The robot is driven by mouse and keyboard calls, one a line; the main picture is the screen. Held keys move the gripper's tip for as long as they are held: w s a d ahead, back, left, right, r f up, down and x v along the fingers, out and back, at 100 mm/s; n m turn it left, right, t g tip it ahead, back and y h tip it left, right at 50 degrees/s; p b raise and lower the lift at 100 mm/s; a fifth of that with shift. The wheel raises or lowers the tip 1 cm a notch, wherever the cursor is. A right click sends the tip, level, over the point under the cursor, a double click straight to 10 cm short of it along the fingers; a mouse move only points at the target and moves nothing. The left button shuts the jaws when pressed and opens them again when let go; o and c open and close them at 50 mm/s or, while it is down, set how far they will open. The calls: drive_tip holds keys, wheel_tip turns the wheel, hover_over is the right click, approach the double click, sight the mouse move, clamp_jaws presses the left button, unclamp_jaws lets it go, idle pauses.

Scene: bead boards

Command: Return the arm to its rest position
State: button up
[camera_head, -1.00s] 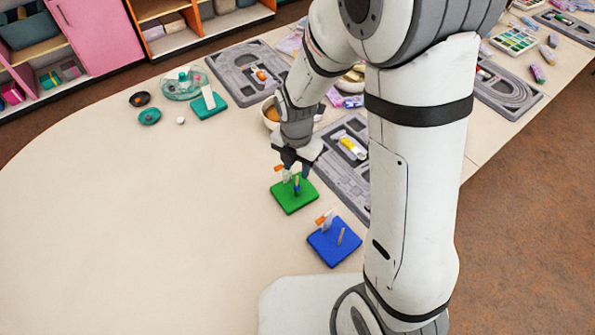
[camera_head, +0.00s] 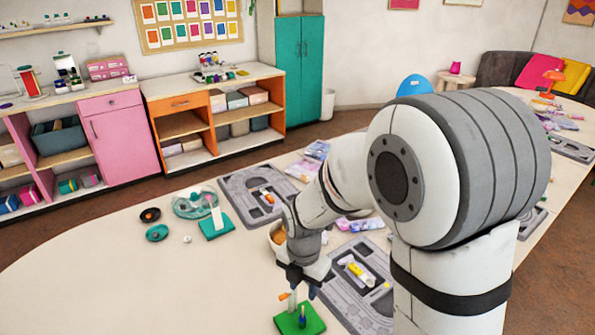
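My arm comes in from the lower right and bends down to my gripper (camera_head: 302,288), which points downward. The gripper is just above the green board (camera_head: 314,324) at the bottom edge of the view. Upright pegs stand on the green board, one pale with an orange piece (camera_head: 285,297) near its top and one dark. The fingers are small and overlap the pegs in the view, so I cannot tell whether they are open or shut. No held object can be made out.
A teal board (camera_head: 215,227) with a white upright piece, a clear round dish (camera_head: 195,203) and small teal and black dishes lie at the left. Grey trays (camera_head: 237,184) line the table behind and right of my gripper. The table's left front is clear.

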drive_tip(key=s+d+r+m+t, duration=0.1)
drive_tip(key=s+d+r+m, duration=0.5)
drive_tip(key=m, duration=0.8)
drive_tip(key=s+d+r+m+t, duration=0.1)
drive_tip(key=s+d+r+m, duration=0.5)
drive_tip(key=m, duration=0.9)
wheel_tip(320, 180, up, 2)
drive_tip(key=shift+s+d+t, duration=0.2)
drive_tip(key=shift+d+t, duration=0.2)
drive_tip(key=shift+d, duration=0.15)
